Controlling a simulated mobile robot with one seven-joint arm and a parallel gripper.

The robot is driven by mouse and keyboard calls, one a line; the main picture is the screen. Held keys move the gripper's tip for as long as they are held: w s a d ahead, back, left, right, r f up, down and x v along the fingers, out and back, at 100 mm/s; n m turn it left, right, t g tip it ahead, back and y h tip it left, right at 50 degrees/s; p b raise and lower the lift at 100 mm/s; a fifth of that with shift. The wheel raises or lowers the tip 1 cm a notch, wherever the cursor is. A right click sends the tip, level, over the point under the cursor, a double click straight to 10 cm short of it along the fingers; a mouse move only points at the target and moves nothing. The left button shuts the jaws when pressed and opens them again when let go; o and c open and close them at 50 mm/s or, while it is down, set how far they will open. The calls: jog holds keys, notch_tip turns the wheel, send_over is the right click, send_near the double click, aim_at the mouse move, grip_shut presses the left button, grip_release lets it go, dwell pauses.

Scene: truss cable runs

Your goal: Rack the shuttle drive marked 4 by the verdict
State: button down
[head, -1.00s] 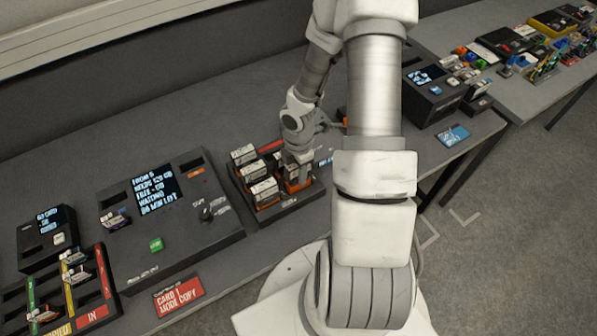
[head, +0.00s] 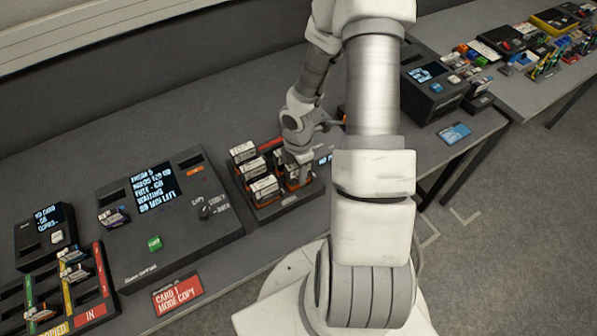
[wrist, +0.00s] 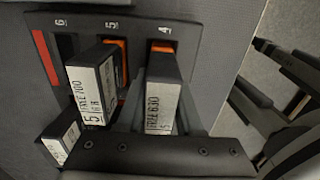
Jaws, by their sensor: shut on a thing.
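The shuttle rack (head: 289,205) is a dark tray with several upright white-labelled drives. In the wrist view its slots are marked 6, 5 and 4 along the rack edge (wrist: 85,20). My gripper (head: 300,172) is down at the rack's right side. In the wrist view my gripper (wrist: 160,118) is shut on the drive in line with the 4 (wrist: 160,92), labelled about "FREE 630". This drive looks upright at its slot; its lower end is hidden. The drive labelled 5 (wrist: 92,88) stands beside it, apart from the jaws. Slot 6 looks dark and empty.
A console with a lit screen (head: 157,190) and green button stands left of the rack. A red card reading "CARD 1 MODE COPY" (head: 178,296) lies in front. A card tray (head: 92,312) is at far left. Another drive (wrist: 60,138) stands close by in the wrist view.

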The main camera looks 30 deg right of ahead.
jog(key=shift+f+b, duration=0.4)
jog(key=shift+f, duration=0.15)
jog(key=shift+c, duration=0.8)
grip_release()
notch_tip(320, 180, up, 8)
jog(key=p, duration=0.7)
jog(key=shift+f, duration=0.2)
dwell(0.4)
